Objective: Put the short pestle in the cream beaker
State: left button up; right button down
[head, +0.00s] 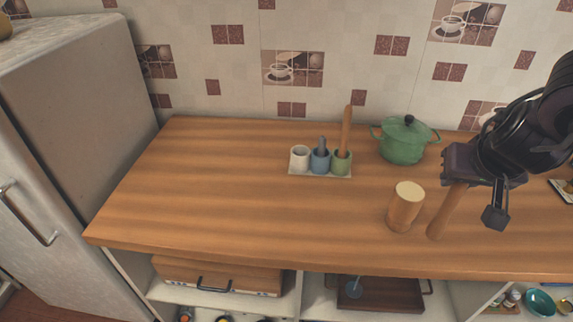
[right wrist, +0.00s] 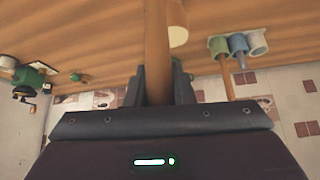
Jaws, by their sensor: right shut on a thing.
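The cream beaker (head: 300,158) stands upright at the left end of a small pale tray (head: 320,175); its mouth looks empty. Beside it, a blue beaker (head: 320,163) holds a short grey pestle (head: 322,144). A green beaker (head: 341,164) holds a long wooden pestle (head: 347,127). My right gripper (head: 472,190) is shut on a wooden rod (head: 447,210), perhaps another pestle, to the right of the tray. The rod, its top hidden in the jaws, also shows in the right wrist view (right wrist: 157,45). I cannot tell whether its lower end touches the counter. My left gripper is not in view.
A wooden cylinder (head: 405,208) stands just left of the held rod. A green lidded pot (head: 403,140) stands behind, right of the tray. A fridge (head: 80,100) borders the counter (head: 220,205) on the left. The counter's left and front-middle are clear.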

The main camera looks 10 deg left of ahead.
aim_at(300, 167)
jog(key=i+j+u, duration=0.85)
jog(key=j, duration=0.2)
jog(key=i+j, duration=0.1)
jog(key=j, duration=0.15)
